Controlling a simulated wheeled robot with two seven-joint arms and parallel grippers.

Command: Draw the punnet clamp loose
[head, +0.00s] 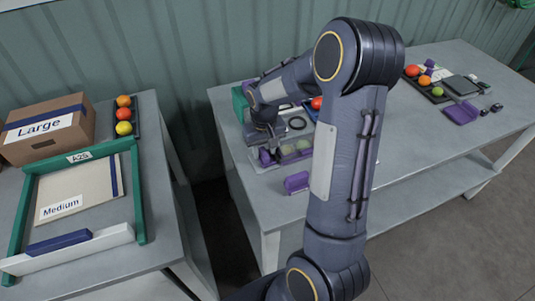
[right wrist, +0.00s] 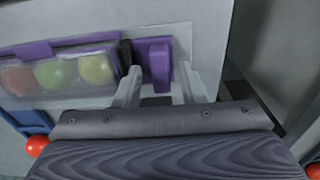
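The punnet (right wrist: 60,72) is a clear box with a purple rim, holding red, green and yellow-green tomatoes; it shows in the head view (head: 294,151). A purple clamp part (right wrist: 154,60) stands beside its end, with a dark piece between them. In the head view a purple part (head: 268,157) shows at the punnet's left end. My right gripper (right wrist: 161,72) is open, its pale fingers either side of the purple part, with a gap on the right. The gripper (head: 263,146) reaches down over the bench in the head view. My left gripper is not in view.
A separate purple block (head: 296,182) sits near the front edge of the bench (head: 225,115). A tomato tray (head: 437,95) and a dark scale-like plate (head: 461,85) are at right. The left table holds a "Large" carton (head: 45,140) and a green-sided frame (head: 137,190).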

